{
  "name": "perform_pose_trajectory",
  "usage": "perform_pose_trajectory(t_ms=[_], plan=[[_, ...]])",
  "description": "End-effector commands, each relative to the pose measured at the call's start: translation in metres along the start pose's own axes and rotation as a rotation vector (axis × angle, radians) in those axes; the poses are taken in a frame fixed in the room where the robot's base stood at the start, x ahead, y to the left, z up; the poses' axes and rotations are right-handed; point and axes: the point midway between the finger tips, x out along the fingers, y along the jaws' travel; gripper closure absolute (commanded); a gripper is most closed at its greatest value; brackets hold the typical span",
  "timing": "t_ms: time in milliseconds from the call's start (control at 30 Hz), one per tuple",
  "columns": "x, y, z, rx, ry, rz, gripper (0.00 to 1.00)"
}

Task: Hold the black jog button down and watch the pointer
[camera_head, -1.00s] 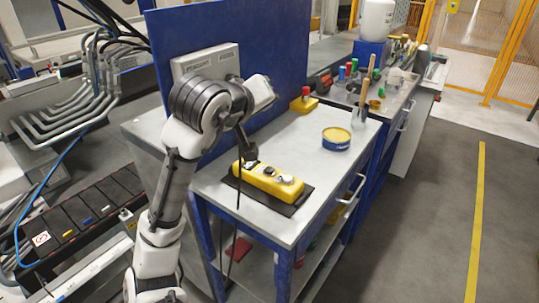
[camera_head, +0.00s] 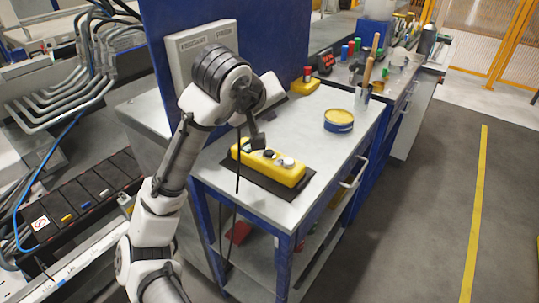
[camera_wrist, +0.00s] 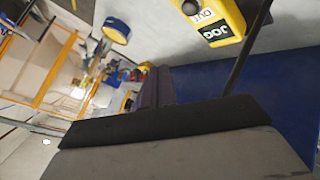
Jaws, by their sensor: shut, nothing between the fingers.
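A yellow control box (camera_head: 270,172) lies on a dark mat on the grey bench. A black button (camera_head: 268,153) and a pale knob (camera_head: 287,162) show on its top. My gripper (camera_head: 258,143) is shut and empty, over the box close to the black button; I cannot tell contact. In the wrist view the box (camera_wrist: 228,12) shows at the top right with JOG and OUT labels and a dark button (camera_wrist: 190,7), to the right of my fingers (camera_wrist: 156,88). A grey panel (camera_head: 186,50) stands behind my arm, partly hidden. I cannot make out a pointer.
A yellow-and-blue tin (camera_head: 338,121) stands on the bench right of the box. A small yellow box with a red button (camera_head: 305,80) is at the back. Tools and pots crowd the far bench. The front right of the bench top (camera_head: 322,162) is clear.

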Motion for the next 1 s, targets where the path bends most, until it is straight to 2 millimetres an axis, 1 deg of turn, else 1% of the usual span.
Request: perform_pose_trajectory(t_ms=[33,300,433,600,1000], plan=[[0.009,-0.007,0.006,0.0,0.0,-0.001,1.0],[0.036,-0.027,0.026,0.0,0.001,0.0,1.0],[0.045,-0.032,0.033,0.0,0.0,0.002,1.0],[0.05,-0.036,0.036,-0.001,0.001,0.001,1.0],[0.05,-0.036,0.036,0.0,0.001,0.001,1.0]])
